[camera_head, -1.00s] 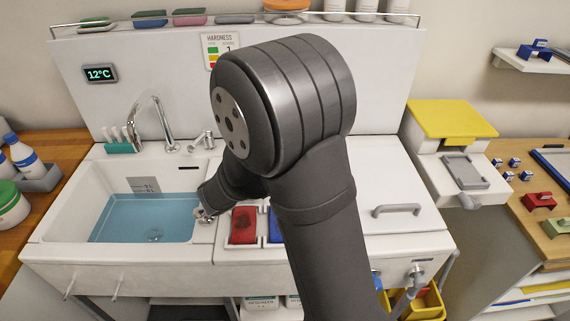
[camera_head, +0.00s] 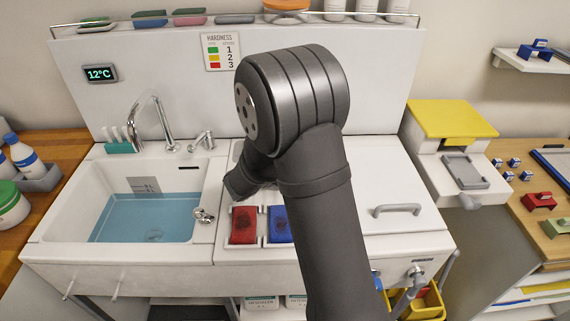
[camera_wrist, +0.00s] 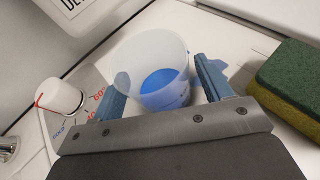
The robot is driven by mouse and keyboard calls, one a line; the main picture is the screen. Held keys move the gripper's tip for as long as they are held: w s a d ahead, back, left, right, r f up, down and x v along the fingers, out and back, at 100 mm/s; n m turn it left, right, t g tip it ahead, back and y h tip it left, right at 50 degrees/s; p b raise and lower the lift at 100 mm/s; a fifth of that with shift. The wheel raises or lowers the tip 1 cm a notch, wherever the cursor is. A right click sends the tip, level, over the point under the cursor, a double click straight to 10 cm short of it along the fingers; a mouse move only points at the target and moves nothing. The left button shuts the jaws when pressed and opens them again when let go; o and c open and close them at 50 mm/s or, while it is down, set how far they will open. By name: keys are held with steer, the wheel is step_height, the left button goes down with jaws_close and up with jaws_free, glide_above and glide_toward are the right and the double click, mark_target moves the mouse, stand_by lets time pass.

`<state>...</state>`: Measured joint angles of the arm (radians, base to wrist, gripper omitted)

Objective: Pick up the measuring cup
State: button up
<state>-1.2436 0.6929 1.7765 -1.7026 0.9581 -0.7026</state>
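The measuring cup (camera_wrist: 152,58) shows in the wrist view as a translucent, pale blue cup with a deeper blue area in its bottom. Its rim faces the camera, and a spout points left. My gripper (camera_wrist: 158,66) is open, with one blue finger on each side of the cup. The left finger overlaps the cup's edge in the picture; a narrow gap shows at the right finger. I cannot tell whether the left finger touches it. In the head view, my arm hides the gripper and the cup.
In the wrist view, a white dial (camera_wrist: 60,97) with temperature marks is left of the cup. A green and yellow sponge (camera_wrist: 290,85) lies right. A labelled white container (camera_wrist: 95,10) is behind. The head view shows a water-filled sink (camera_head: 205,190), red block (camera_head: 243,226) and blue block (camera_head: 280,225).

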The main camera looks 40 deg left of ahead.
steer(key=c, duration=0.9)
steer(key=shift+r, duration=0.25)
steer(key=shift+r, duration=1.45)
steer(key=shift+s+d+r, duration=0.1)
steer(key=shift+s+d, duration=0.1)
steer(key=s+d, duration=2.2)
steer(key=shift+s+d, duration=0.1)
steer(key=shift+s, duration=0.05)
